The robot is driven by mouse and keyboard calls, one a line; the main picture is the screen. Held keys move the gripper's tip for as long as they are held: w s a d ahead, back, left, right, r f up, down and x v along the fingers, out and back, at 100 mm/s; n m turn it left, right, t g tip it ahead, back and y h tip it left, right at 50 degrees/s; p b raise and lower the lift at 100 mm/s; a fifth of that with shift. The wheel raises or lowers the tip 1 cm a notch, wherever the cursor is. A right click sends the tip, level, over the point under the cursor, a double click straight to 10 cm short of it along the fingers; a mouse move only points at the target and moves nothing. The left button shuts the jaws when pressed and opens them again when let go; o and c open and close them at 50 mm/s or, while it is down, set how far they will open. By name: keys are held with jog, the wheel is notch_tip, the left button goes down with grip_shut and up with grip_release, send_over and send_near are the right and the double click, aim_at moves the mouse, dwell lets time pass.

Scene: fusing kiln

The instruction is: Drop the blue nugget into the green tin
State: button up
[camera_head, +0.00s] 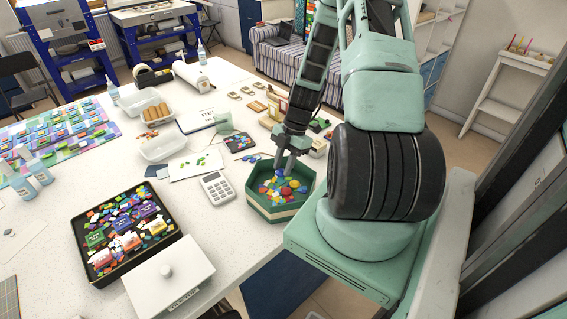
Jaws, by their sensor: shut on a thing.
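My gripper (285,168) points down over the green hexagonal tray (255,205), which holds several red, yellow and blue nuggets. The jaws are shut on a small blue nugget (283,174) at the fingertips. From this view I cannot tell whether it is clear of the nuggets below.
A calculator (217,189) lies left of the hexagonal tray. A black tray of coloured pieces (77,247) and a white lidded box (168,277) are at the front left. Clear plastic tubs (163,148) stand farther back. Bare table shows around the calculator.

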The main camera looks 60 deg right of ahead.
jog(key=o, duration=1)
jog(key=b+v, duration=0.4)
jog(key=v, duration=1.3)
jog(key=shift+r, duration=0.25)
jog(key=w+a+f+m+g+h+b, duration=0.1)
jog(key=w+a+m+b, duration=0.1)
jog(key=a, duration=1.1)
jog(key=w+a+m+g+h+b, duration=0.1)
jog(key=w+a+m+h, duration=0.15)
jog(key=a, duration=1.15)
jog(key=s+a+f+m+b, duration=0.1)
jog(key=s+a, duration=0.3)
jog(key=a, duration=0.2)
jog(key=s+a+m+b, duration=0.1)
jog(key=s+a, duration=0.4)
jog(key=a, duration=0.1)
jog(key=s+a+f+m+t+b, duration=0.1)
jog(key=s+a, duration=0.4)
jog(key=shift+s+a+f+m+h, duration=0.25)
jog(key=shift+a+f+m, duration=0.05)
jog(key=shift+a+m, duration=0.1)
